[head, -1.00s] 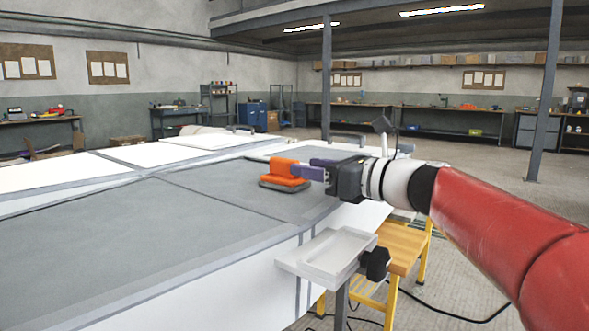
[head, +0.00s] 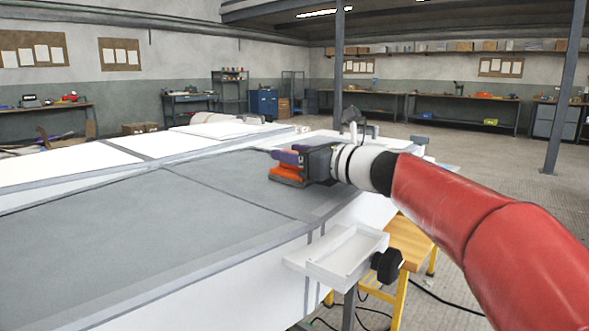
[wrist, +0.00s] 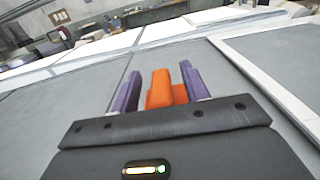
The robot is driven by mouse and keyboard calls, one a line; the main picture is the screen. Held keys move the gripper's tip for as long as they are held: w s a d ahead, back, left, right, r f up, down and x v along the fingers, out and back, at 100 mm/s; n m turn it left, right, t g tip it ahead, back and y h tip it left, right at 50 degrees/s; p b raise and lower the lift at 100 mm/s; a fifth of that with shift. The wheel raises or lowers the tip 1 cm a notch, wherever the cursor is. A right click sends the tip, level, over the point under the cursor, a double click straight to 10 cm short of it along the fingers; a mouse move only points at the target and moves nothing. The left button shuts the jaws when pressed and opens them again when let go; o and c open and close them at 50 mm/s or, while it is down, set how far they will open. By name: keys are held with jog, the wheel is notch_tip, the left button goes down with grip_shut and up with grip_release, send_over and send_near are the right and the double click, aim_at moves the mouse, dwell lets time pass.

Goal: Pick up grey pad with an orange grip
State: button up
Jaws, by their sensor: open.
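The grey pad with an orange grip (head: 289,175) rests on the grey surface of the mould table (head: 120,215), near its right edge. In the wrist view its orange grip (wrist: 160,90) stands between the two purple fingers of my gripper (wrist: 158,88). The fingers are apart, with a gap visible on the left side of the grip and the right finger close to it. In the head view my gripper (head: 288,157) reaches in from the right and partly hides the grip. The pad's grey base is mostly hidden in the wrist view.
A white tray (head: 336,254) is fixed at the table's near right edge, with a black knob (head: 387,265) beside it. A yellow-legged wooden stool (head: 410,240) stands below. The grey surface left of the pad is clear.

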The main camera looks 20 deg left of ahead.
aim_at(295, 151)
grip_shut()
jog(key=shift+r, duration=0.1)
notch_tip(295, 151, up, 20)
jog(key=p, duration=0.1)
jog(key=shift+f, duration=0.2)
dwell(0.4)
